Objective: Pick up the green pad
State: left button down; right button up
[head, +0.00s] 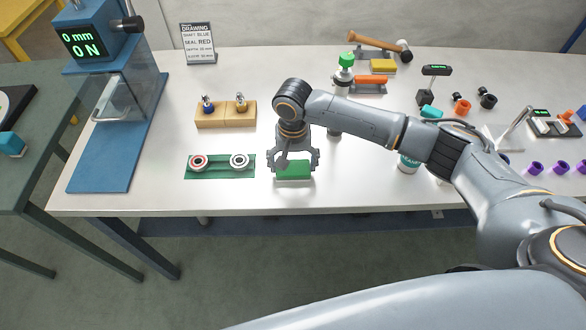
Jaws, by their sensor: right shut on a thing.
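The green pad (294,170) is a small green block with a pale lower edge, near the front edge of the white table (345,195). My right gripper (295,163) points down over it, with one finger at each side, and is shut on it. The fingers and palm hide part of its top and back. I cannot tell whether the pad rests on the table or is slightly raised. My left gripper is not in view.
A green mat (220,177) with two ring-shaped parts lies left of the pad. A wooden block (226,119) with two fittings stands behind it. A blue press (110,110) stands far left. Purple pieces (535,167) and tools lie to the right.

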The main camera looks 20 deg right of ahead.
aim_at(293, 168)
jog(key=shift+r+b, duration=0.3)
jog(key=shift+r, duration=0.15)
notch_tip(293, 168, up, 2)
jog(key=shift+s+r+b, duration=0.1)
jog(key=shift+r+b, duration=0.1)
jog(key=shift+b, duration=0.2)
jog(key=s+r, duration=0.9)
jog(key=s, duration=0.4)
jog(key=shift+s+r+b, duration=0.4)
jog(key=shift+a, duration=0.1)
